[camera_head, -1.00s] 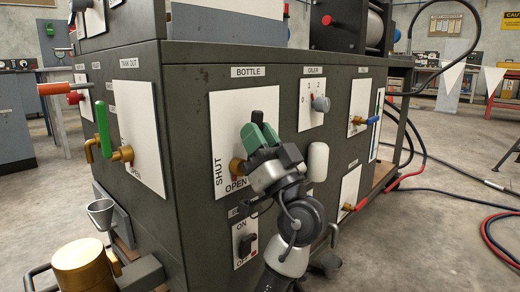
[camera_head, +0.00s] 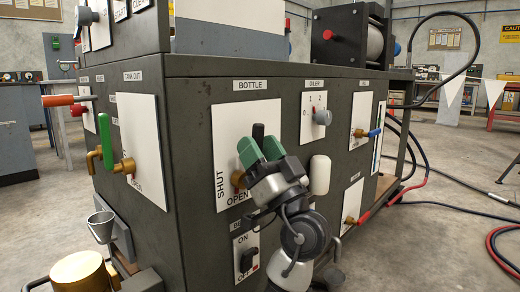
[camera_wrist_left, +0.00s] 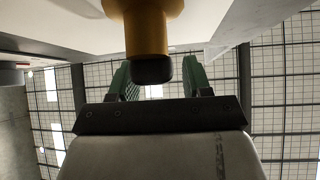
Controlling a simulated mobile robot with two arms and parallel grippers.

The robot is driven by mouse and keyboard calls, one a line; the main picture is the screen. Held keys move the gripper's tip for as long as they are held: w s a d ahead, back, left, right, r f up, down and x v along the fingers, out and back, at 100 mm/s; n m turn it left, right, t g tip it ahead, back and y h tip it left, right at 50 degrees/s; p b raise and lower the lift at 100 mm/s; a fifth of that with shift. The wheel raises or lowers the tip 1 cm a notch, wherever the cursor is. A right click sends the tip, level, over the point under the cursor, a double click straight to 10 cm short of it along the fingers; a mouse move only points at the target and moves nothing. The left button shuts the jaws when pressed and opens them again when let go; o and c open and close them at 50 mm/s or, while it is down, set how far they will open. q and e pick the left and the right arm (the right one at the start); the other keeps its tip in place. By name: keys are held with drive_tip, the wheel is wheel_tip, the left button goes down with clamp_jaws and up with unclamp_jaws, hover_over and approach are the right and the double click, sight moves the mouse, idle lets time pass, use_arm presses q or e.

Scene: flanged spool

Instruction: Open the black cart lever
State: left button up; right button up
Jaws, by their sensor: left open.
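The black lever (camera_head: 258,131) is on the white BOTTLE panel (camera_head: 228,130) on the front of the dark grey cart. It points up, and its tip shows just above my left gripper's fingers. The panel reads SHUT at the left and OPEN at the bottom. My left gripper (camera_head: 260,149) has green fingers and is open in front of the lever, hiding most of it. In the left wrist view, the black lever end (camera_wrist_left: 153,70) under its brass fitting (camera_wrist_left: 145,22) shows between the open fingers (camera_wrist_left: 157,74). I cannot tell if they touch it. My right gripper is not in view.
A white rounded knob (camera_head: 319,174) sits just right of my gripper. An ON/OFF switch (camera_head: 247,259) is below. A green-handled valve (camera_head: 106,142) stands out at the cart's left face. Hoses (camera_head: 425,150) hang at the right.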

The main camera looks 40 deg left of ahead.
use_arm(q)
drive_tip(key=p+v, duration=0.2)
drive_tip(key=v, duration=0.9)
drive_tip(key=shift+w+r, duration=0.1)
drive_tip(key=shift+r, duration=0.05)
